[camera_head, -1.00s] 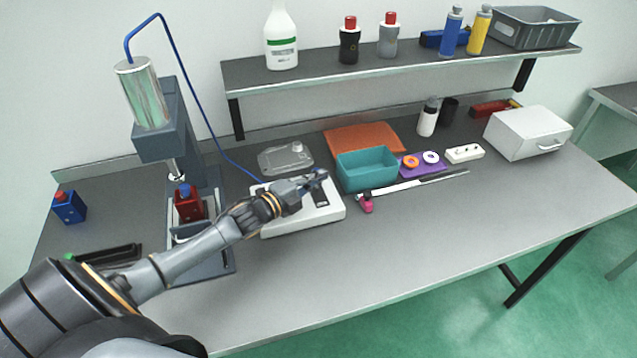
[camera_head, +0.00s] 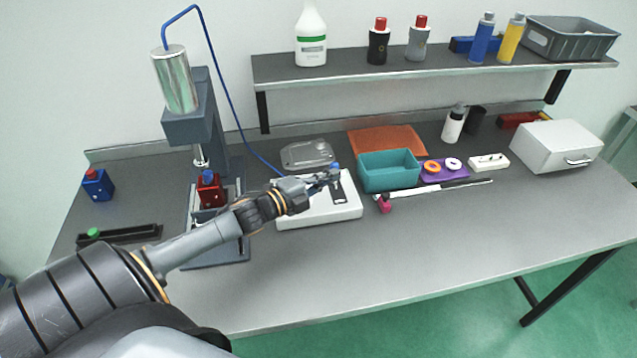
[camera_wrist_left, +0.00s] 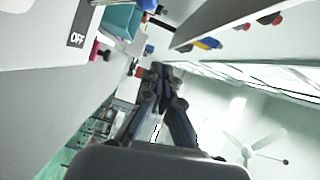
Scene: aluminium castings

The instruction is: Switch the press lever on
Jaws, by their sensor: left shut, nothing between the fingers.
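The white control box (camera_head: 345,213) stands on the bench to the right of the press (camera_head: 188,126). It has a dark plate (camera_head: 340,193) on top. A small blue knob (camera_head: 336,167), apparently the lever's tip, shows right at my left gripper (camera_head: 329,177). That gripper is shut and empty, over the box's top; I cannot tell whether it touches the lever. The lever itself is mostly hidden. My right gripper is not in view.
A teal bin (camera_head: 389,172) stands right of the box, with a pink-capped item (camera_head: 384,205) in front. A red block (camera_head: 209,190) sits under the press. A blue hose (camera_head: 232,100) runs from press to box. The bench front is clear.

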